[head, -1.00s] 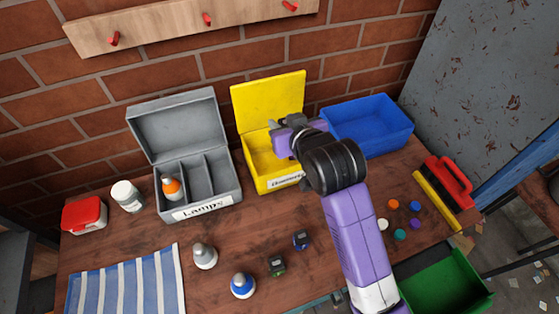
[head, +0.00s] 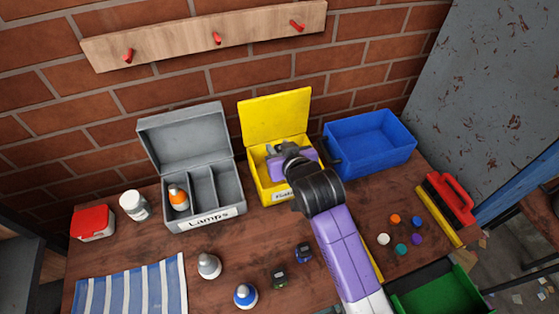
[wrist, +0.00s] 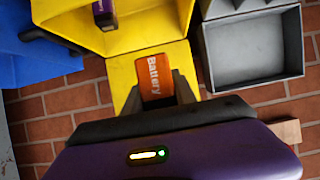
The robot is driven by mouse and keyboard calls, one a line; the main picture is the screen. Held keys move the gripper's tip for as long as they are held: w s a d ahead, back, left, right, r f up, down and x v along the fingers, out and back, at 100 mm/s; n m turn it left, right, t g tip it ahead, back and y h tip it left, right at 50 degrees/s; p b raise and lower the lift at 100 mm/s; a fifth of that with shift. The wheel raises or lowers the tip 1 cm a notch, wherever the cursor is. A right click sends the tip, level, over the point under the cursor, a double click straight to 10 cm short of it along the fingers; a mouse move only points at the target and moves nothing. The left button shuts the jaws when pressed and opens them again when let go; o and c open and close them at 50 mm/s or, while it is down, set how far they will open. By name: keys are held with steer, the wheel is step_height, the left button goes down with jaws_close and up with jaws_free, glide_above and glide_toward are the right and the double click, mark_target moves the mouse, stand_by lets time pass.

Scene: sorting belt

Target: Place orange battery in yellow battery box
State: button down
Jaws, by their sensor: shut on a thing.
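The orange battery (wrist: 154,74), lettered "Battery", shows in the wrist view between the fingers of my gripper (wrist: 156,90), which is shut on it. The yellow battery box (head: 263,189) stands open at the back middle of the table, its lid (head: 276,117) raised toward the wall. In the head view my gripper (head: 276,160) is over the box opening, in front of the lid; the battery cannot be made out there. In the wrist view a purple battery (wrist: 104,14) lies inside the yellow box (wrist: 70,12). Whether the orange battery touches the box is unclear.
A grey lamp box (head: 188,222) with an orange-and-white bulb stands left of the yellow box. A blue bin (head: 372,158) stands close on its right. Two bulbs, two small dark blocks (head: 279,277) and several coloured discs lie nearer the front.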

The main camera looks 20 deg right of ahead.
step_height(320, 180, down, 6)
steer(key=shift+r, duration=0.1)
stand_by(0.4)
steer(key=shift+f, duration=0.55)
steer(key=shift+f, duration=0.15)
steer(key=c, duration=1)
jaws_free()
